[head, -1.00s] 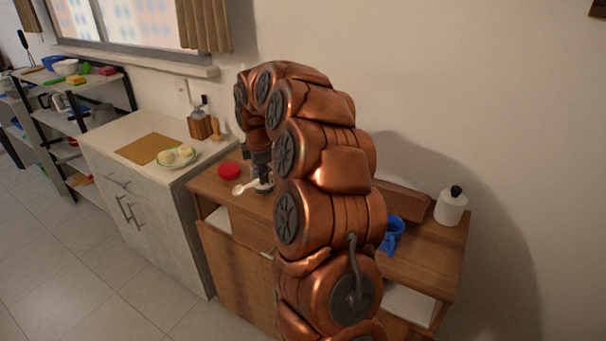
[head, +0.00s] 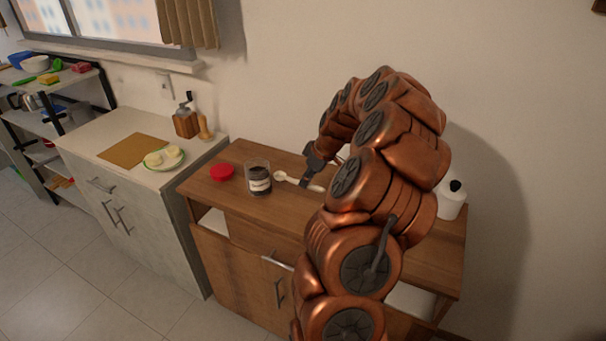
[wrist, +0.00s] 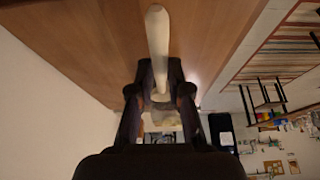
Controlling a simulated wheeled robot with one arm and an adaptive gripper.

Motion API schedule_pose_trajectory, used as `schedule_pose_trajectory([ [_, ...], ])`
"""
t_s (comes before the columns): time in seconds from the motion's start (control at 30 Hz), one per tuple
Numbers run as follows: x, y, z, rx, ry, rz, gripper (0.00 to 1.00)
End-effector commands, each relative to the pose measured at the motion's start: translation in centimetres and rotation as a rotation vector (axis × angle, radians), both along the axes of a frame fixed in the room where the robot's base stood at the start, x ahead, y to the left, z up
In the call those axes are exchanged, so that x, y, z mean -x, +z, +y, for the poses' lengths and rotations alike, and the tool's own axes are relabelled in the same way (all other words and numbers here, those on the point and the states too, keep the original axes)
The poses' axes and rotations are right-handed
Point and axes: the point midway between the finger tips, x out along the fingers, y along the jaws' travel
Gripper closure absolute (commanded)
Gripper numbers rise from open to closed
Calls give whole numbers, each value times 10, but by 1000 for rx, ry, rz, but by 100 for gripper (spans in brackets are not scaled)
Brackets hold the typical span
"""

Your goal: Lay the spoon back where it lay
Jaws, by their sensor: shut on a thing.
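My gripper (head: 308,179) is shut on the pale spoon (head: 282,176), above the middle of the wooden cabinet top. In the head view, the spoon's bowl points left toward the jar and its other end shows to the right of the gripper. The spoon looks about level and low over the wood; I cannot tell whether it touches. In the wrist view, the spoon (wrist: 157,35) sticks out between the two dark fingers (wrist: 160,92) over the wood. An open glass jar (head: 258,181) with dark contents and a pale label stands to the left. Its red lid (head: 221,171) lies beside it.
A white bottle with a black top (head: 451,203) stands at the right end, partly behind my arm. On the left counter are a brown mat (head: 130,150), a plate with pale food (head: 173,165) and a wooden grinder (head: 186,122). The front left cabinet top is clear.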

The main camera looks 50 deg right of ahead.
Motion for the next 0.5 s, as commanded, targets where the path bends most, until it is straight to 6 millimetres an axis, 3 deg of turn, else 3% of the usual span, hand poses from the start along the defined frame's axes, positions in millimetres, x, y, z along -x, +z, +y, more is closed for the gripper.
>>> schedule_pose_trajectory([
  [0.5,0,-25,0,-3,-2,2,100],
])
